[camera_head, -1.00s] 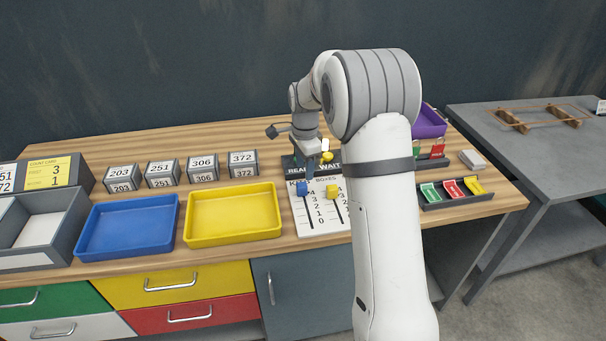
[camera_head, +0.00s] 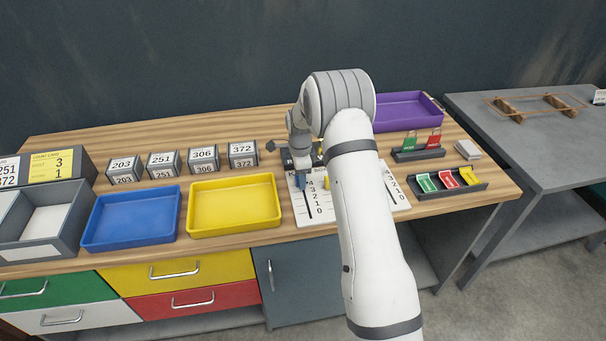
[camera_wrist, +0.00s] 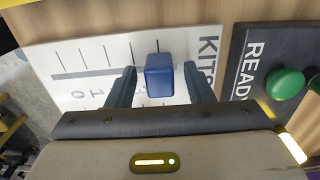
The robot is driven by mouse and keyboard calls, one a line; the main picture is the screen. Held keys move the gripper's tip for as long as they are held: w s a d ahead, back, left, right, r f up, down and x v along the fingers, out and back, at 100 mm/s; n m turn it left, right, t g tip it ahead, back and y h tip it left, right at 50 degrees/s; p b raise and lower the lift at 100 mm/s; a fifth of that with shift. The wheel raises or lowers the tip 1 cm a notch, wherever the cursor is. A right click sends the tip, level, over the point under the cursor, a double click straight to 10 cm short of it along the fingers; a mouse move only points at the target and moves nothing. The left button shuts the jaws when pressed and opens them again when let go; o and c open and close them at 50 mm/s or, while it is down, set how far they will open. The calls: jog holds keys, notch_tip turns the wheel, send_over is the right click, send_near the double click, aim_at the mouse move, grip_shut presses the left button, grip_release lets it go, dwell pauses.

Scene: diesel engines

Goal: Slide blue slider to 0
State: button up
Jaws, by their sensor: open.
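The blue slider (camera_wrist: 159,76) is a small blue block on the white slider board (camera_wrist: 85,90). In the wrist view it sits between the two open fingers of my gripper (camera_wrist: 160,86), near the KITS end of its scale, away from the 0 and 1 marks. In the head view the blue slider (camera_head: 301,181) shows just under my gripper (camera_head: 302,176), near the top of its slot, with 0 at the bottom of the board (camera_head: 322,225).
A dark READY panel with a green button (camera_wrist: 285,83) adjoins the board's KITS end. A yellow tray (camera_head: 235,228) and a blue tray (camera_head: 130,240) stand to the left. A card rack (camera_head: 450,190) and a purple tray (camera_head: 410,108) stand to the right.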

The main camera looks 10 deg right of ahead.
jog(key=shift+c, duration=0.4)
grip_shut()
